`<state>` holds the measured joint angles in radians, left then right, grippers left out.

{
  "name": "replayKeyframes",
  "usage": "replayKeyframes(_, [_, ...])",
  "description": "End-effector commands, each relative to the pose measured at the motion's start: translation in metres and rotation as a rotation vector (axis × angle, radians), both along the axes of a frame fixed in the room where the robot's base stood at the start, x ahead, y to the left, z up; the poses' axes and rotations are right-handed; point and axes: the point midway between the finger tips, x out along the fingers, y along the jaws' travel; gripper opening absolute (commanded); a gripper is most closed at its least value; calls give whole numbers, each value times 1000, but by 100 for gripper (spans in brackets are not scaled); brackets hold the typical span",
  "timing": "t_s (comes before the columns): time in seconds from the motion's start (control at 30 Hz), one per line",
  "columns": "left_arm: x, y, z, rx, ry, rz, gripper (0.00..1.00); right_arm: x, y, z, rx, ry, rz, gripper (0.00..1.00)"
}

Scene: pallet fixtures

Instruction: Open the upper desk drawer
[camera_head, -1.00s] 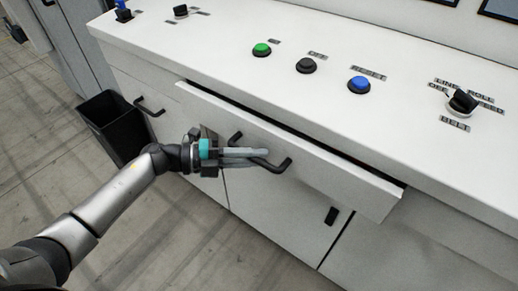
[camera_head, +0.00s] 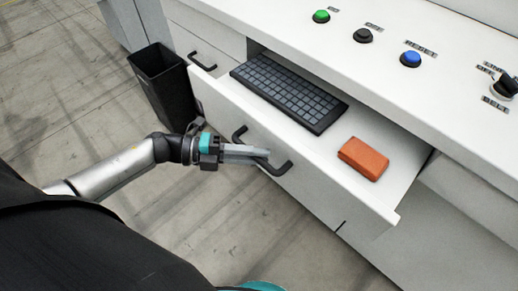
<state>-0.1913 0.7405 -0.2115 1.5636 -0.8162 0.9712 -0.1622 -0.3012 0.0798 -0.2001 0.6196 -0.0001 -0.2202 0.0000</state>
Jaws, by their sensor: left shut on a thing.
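The upper desk drawer (camera_head: 310,180) is pulled well out from the white desk, and its inside shows. The black bar handle (camera_head: 281,168) is on the drawer's front. My left gripper (camera_head: 258,154) comes in from the left and is shut on the handle's middle, which its fingers partly hide. My right gripper is not in view.
The white desk top (camera_head: 290,32) carries green (camera_head: 321,16), black (camera_head: 363,35) and blue (camera_head: 410,59) buttons. A black bin (camera_head: 165,85) stands on the floor to the left. Another drawer handle (camera_head: 202,61) is beside it. The floor in front is clear.

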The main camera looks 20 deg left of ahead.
Motion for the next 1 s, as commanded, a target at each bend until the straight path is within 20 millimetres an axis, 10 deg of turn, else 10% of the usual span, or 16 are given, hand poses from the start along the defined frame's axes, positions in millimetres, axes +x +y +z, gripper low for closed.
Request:
replayKeyframes(0.33, [0,1,0,0,-1,0,0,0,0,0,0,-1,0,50])
replayKeyframes(0.37, [0,1,0,0,-1,0,22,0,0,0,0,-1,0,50])
replayKeyframes(0.6, [0,0,0,0,-1,0,49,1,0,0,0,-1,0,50])
replayKeyframes(1.0, [-5,11,1,2,2,1,50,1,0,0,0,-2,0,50])
